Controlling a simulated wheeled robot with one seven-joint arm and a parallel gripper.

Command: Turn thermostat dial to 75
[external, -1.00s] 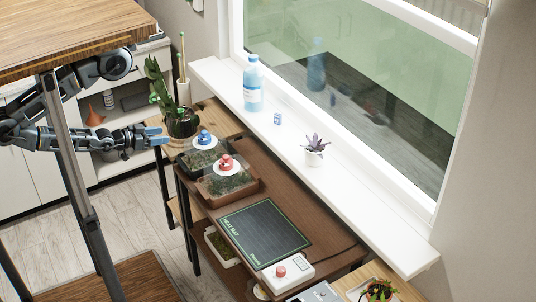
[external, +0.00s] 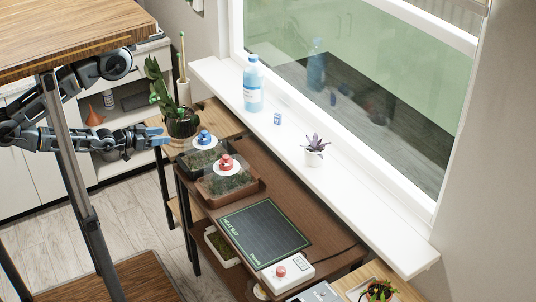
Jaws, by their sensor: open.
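The thermostat is a white box (external: 287,271) at the front corner of the brown table, beside the heat mat. The black heat mat (external: 265,233) with a green border lies flat on the table. My gripper (external: 158,136) has blue fingertips and is open. It is at the left, near the potted plant and well away from the dial. Nothing shows between its fingers.
Two seedling trays with clear lids, one with a blue knob (external: 205,137) and one with a red knob (external: 226,161), stand behind the mat. A potted plant (external: 181,122) is close to my gripper. A wooden tabletop (external: 70,45) overhangs my arm. The sill holds a blue bottle (external: 253,84).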

